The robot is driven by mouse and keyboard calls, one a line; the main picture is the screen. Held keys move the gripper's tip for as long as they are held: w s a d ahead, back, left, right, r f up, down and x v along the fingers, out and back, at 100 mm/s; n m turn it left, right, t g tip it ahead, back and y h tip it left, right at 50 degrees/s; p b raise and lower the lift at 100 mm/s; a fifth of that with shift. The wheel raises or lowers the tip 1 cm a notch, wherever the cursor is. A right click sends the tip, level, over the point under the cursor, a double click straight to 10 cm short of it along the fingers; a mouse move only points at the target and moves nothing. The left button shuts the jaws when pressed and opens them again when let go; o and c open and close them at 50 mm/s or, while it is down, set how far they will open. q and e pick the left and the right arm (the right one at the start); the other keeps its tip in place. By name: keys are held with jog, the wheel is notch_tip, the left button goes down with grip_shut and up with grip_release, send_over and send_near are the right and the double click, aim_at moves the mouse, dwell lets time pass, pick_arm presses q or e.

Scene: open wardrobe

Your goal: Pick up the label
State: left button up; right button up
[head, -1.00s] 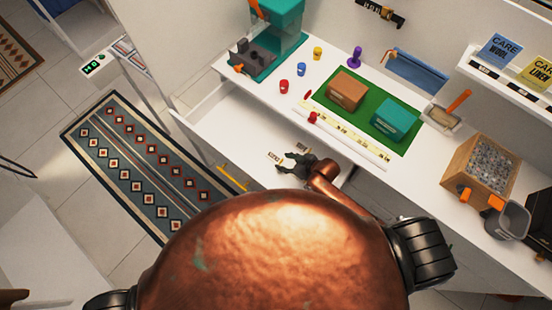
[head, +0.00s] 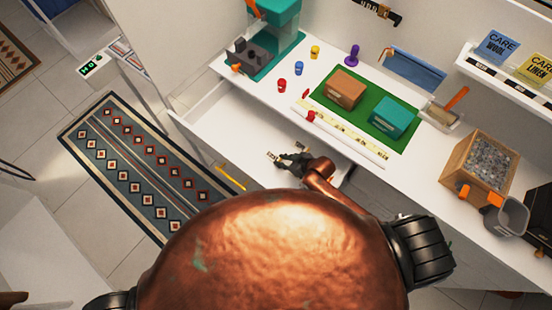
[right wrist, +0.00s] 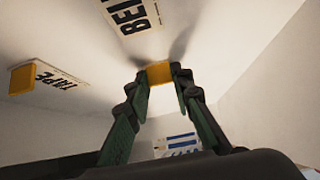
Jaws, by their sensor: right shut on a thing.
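A white label (right wrist: 140,12) with large black letters, of which "BEL" shows, lies in the white drawer. My right gripper (right wrist: 160,84) is shut on that tab, one fingertip at each side. In the head view the right gripper (head: 281,158) is down inside the open drawer, and its fingers partly hide the label. A second label (right wrist: 62,85), reading "TAPE", with its own yellow tab, lies apart to the left. My left gripper is not in view.
A further card with blue stripes (right wrist: 180,142) shows beyond the fingers, partly hidden.

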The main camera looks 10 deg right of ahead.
notch_tip(320, 180, up, 10)
jog(key=p, duration=0.1)
dwell(0.4)
dwell(0.4)
